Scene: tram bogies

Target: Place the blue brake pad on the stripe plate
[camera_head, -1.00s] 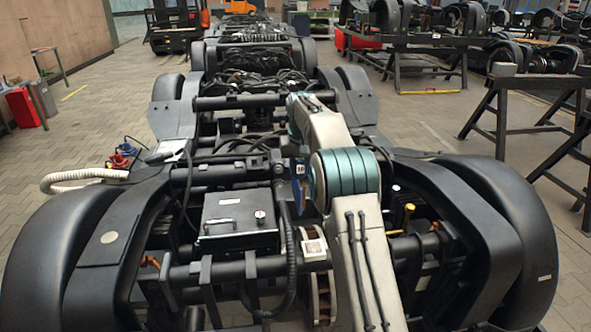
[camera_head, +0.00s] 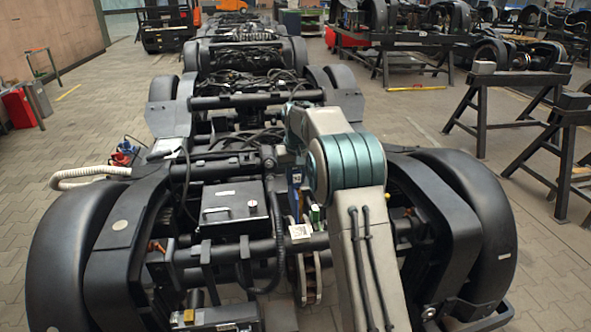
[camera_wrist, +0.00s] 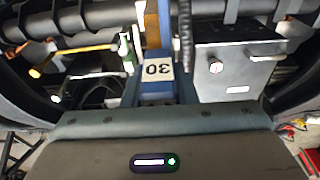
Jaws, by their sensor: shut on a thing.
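My gripper (camera_head: 296,205) hangs above the front middle of the bogie and is shut on the blue brake pad (camera_wrist: 164,22). In the wrist view the pad is seen edge-on, a narrow blue strip with a tan face beside it. The pad's lower end is out of sight in the wrist view. In the head view it is small and partly hidden by my arm. I cannot make out the stripe plate for certain.
A white patterned plate (camera_head: 300,233) and brown-edged discs (camera_head: 310,277) lie below the gripper. A small green piece (camera_head: 315,213) is close on its right. A dark box (camera_head: 234,206) stands left. Wheel covers flank the bogie; trestles (camera_head: 510,105) stand right.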

